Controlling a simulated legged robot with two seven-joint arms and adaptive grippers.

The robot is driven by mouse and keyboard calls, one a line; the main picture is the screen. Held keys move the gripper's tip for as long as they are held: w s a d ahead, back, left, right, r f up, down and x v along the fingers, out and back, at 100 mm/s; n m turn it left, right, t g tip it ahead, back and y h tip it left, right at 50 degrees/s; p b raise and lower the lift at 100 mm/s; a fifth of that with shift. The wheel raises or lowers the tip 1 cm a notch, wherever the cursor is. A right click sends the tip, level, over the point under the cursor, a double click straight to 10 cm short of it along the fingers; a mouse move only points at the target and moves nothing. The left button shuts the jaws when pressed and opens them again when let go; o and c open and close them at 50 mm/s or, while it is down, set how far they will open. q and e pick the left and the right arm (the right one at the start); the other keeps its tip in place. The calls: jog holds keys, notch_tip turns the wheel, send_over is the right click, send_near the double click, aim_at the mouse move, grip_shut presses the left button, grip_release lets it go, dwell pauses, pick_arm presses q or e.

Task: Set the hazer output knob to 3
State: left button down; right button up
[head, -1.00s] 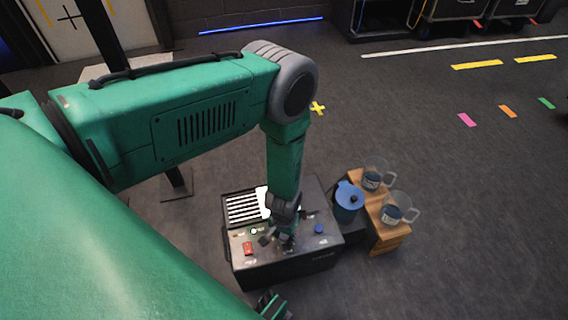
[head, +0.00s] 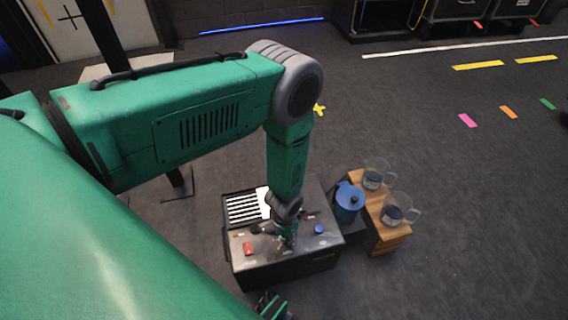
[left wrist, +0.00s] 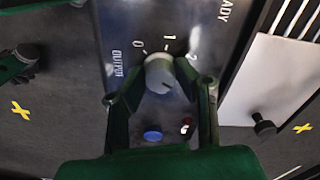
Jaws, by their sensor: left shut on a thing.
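The hazer (head: 290,270) is a dark box with a grey control panel on the floor. Its output knob (left wrist: 160,76) is a small grey-white knob under the printed marks 0, 1 and 2, beside the word OUTPUT. A mark 3 is not visible, and I cannot tell which mark the knob points to. My left gripper (head: 288,240) reaches down onto the panel and hides the knob in the head view. In the left wrist view its fingers are shut on the knob from both sides. My right gripper (head: 270,305) shows partly at the bottom edge; its jaws are unclear.
A red switch (head: 248,248) and a blue button (head: 319,229) sit on the panel. White-slotted vents (head: 245,208) are behind. Floor beyond is open.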

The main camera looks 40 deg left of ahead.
pick_arm(q)
jog(key=shift+w+r, duration=0.1)
jog(key=shift+w, duration=0.3)
jog(key=c, duration=1.3)
grip_release()
jog(key=shift+o, duration=0.2)
jog(key=shift+s, duration=0.15)
notch_tip(320, 180, up, 12)
